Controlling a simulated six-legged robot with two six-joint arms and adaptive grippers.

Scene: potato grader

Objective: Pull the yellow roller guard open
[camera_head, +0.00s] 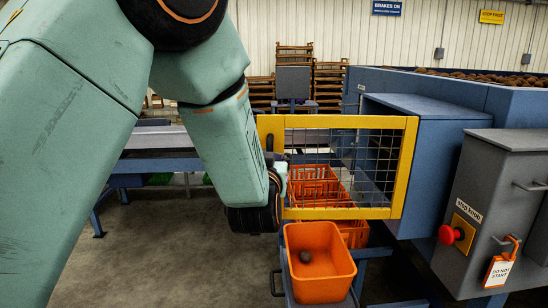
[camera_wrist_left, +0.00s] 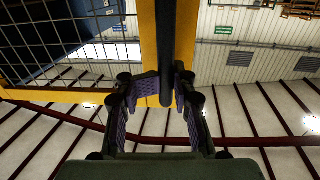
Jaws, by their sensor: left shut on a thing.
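The yellow roller guard (camera_head: 340,121) is an upright frame with wire mesh, and its right edge is beside the blue machine. In the left wrist view its yellow bar (camera_wrist_left: 147,35) runs up the middle with mesh to the left. A dark upright handle bar (camera_wrist_left: 168,45) stands along that yellow bar. My left gripper (camera_wrist_left: 167,88) is shut on the handle, one finger on each side. In the head view my left gripper (camera_head: 278,180) is at the guard's left edge, partly hidden by my arm. My right gripper is in neither view.
An orange bin (camera_head: 328,285) with a dark potato inside stands below the guard. Orange crates (camera_head: 315,180) show through the mesh. At the right a grey cabinet carries a red stop button (camera_head: 449,234) and a hanging tag (camera_head: 498,271). The floor at the left is clear.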

